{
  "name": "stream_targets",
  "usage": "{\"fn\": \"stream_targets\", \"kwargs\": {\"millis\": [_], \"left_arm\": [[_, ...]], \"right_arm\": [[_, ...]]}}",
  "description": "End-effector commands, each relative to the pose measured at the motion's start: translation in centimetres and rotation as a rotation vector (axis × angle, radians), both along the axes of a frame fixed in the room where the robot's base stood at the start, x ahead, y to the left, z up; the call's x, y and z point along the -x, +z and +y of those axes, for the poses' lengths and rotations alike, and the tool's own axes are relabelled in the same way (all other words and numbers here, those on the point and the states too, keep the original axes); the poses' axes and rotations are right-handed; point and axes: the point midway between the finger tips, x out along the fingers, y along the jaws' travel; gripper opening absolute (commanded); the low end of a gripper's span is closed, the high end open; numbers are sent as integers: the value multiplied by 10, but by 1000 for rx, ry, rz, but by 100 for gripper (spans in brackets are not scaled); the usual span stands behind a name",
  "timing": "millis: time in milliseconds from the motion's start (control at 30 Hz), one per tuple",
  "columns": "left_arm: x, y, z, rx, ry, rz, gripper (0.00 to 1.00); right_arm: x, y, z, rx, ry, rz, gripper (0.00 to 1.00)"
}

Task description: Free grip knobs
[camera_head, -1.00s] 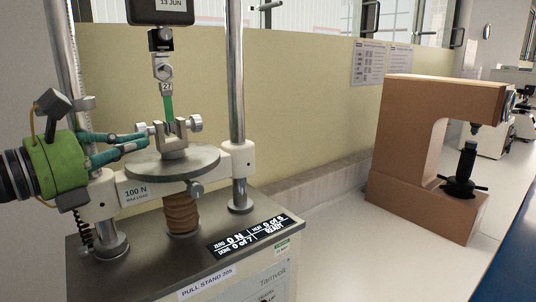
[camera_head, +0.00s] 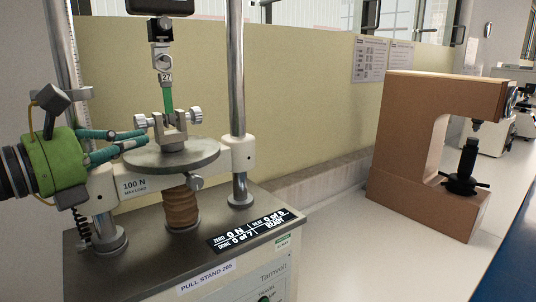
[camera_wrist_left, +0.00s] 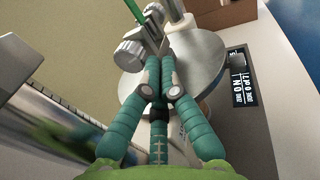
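The pull stand's lower grip (camera_head: 172,141) stands on a round metal plate (camera_head: 182,157) and has a knurled knob on each side. The left knob (camera_head: 141,121) and right knob (camera_head: 195,115) both show in the head view. A green strip (camera_head: 168,98) runs from the upper grip (camera_head: 163,65) down into the lower grip. My left gripper (camera_head: 146,138) has its teal fingertips close together, just under the left knob. In the wrist view the fingertips (camera_wrist_left: 160,66) lie side by side beside a knob (camera_wrist_left: 128,55); contact is unclear. My right gripper is not in view.
Two upright posts (camera_head: 237,90) flank the plate. A display (camera_head: 248,231) on the stand's base reads 0 N and READY. A brown C-shaped tester (camera_head: 400,150) stands to the right, with pale free bench between. A low yellowish wall runs behind.

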Motion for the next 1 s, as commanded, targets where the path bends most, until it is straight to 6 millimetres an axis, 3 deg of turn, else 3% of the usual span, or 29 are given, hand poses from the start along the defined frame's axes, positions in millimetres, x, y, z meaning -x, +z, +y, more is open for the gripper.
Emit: {"fn": "stream_targets", "kwargs": {"millis": [533, 900, 1000], "left_arm": [[33, -4, 42, 0, 0, 0, 0], [38, 0, 47, 1, -4, -1, 0], [38, 6, 47, 1, -6, -1, 0]], "right_arm": [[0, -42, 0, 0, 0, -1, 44], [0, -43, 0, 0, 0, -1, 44], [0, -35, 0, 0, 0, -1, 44]]}}
